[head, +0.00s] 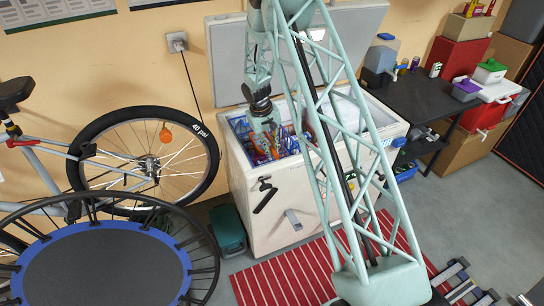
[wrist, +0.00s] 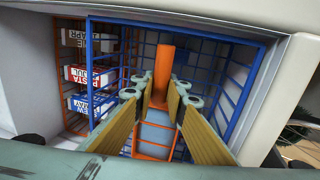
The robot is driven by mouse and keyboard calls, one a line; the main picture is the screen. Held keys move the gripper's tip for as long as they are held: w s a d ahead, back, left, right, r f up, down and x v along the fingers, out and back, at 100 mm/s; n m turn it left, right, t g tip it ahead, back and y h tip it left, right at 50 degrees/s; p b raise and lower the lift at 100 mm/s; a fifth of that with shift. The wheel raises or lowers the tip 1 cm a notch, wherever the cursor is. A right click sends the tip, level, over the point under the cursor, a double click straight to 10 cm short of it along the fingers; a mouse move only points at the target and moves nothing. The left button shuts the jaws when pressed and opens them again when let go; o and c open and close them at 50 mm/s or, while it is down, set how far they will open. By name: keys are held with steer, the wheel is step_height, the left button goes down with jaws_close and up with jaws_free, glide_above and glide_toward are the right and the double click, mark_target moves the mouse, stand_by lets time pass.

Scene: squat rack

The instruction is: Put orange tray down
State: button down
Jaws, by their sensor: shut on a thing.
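My gripper (wrist: 160,100) reaches down into the open chest freezer (wrist: 45,158) and is shut on an upright orange piece, which I take to be part of the orange tray (wrist: 163,68). Most of the tray is hidden by the fingers, and I cannot tell whether it touches the bottom. In the head view my gripper (head: 266,128) is inside the freezer (head: 270,195) at its left end.
Blue wire baskets (wrist: 245,95) surround the fingers. Several labelled boxes (wrist: 88,75) are stacked on the left behind orange wires. The freezer lid (head: 225,65) stands open at the back. A bicycle wheel (head: 148,165) and a trampoline (head: 105,270) are to the left; a dark table (head: 415,100) is to the right.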

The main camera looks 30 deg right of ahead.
steer(key=shift+f, duration=1.7)
steer(key=shift+f+b, duration=0.15)
steer(key=shift+b, duration=0.15)
steer(key=c, duration=2.6)
jaws_free()
step_height(320, 180, up, 12)
steer(key=a+p, duration=0.1)
steer(key=a, duration=0.1)
steer(key=shift+a+p, duration=0.15)
steer(key=shift+p, duration=0.15)
